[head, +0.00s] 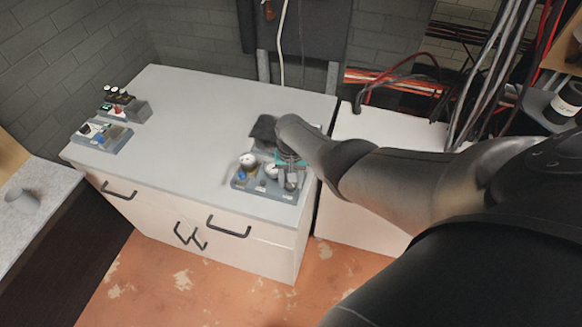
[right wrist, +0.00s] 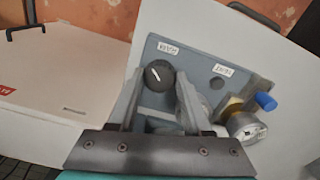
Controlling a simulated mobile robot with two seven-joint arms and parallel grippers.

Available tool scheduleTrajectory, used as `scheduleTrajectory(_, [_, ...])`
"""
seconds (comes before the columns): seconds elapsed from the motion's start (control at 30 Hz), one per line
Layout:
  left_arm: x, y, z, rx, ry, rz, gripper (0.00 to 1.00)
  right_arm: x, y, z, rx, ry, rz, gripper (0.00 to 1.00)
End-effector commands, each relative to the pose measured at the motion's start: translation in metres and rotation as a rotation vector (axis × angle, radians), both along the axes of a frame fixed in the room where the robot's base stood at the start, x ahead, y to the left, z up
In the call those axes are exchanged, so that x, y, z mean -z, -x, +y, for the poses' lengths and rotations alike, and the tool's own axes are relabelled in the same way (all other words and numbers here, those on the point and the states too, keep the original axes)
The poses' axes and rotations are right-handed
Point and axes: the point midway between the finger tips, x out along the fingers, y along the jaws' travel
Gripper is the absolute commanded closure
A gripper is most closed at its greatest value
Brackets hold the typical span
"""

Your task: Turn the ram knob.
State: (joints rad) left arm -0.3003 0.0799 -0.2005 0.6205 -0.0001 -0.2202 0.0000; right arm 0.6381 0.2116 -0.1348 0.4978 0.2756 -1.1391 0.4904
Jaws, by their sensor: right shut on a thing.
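The knob (right wrist: 159,74) is round and black with a white pointer line. It sits on a grey-blue panel (right wrist: 205,55) with small white labels, too blurred to read surely. My right gripper (right wrist: 158,84) has one finger on each side of the knob and is shut on it. The pointer line slants toward the upper left in the right wrist view. In the head view my right gripper (head: 290,176) is over the right part of the panel (head: 262,187), and the arm and gripper hide the knob. My left gripper is not in view.
A round gauge (right wrist: 246,127) and a blue-handled valve (right wrist: 265,102) are close beside the right finger. The panel stands at the right front of a white cabinet top (head: 195,120). Another small control unit (head: 100,138) stands at its left. The middle is clear.

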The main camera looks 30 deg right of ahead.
Motion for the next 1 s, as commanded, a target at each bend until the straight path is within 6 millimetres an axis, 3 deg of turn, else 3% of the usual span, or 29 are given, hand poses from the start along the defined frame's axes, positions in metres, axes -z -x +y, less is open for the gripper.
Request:
scheduleTrajectory(0.67, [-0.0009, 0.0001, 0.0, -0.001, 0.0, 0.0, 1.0, -0.0005, -0.0005, -0.0001, 0.056, 0.001, -0.001, 1.0])
scheduleTrajectory(0.7, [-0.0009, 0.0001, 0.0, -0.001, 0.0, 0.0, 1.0, -0.0005, -0.0005, -0.0001, 0.056, 0.001, -0.001, 0.47])
scheduleTrajectory(0.93, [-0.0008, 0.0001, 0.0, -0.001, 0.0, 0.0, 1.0, -0.0004, -0.0004, -0.0002, 0.055, 0.001, -0.001, 0.21])
scheduleTrajectory(1.0, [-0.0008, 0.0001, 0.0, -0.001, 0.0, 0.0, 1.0, -0.0003, -0.0004, -0.0002, 0.055, 0.001, -0.001, 0.21])
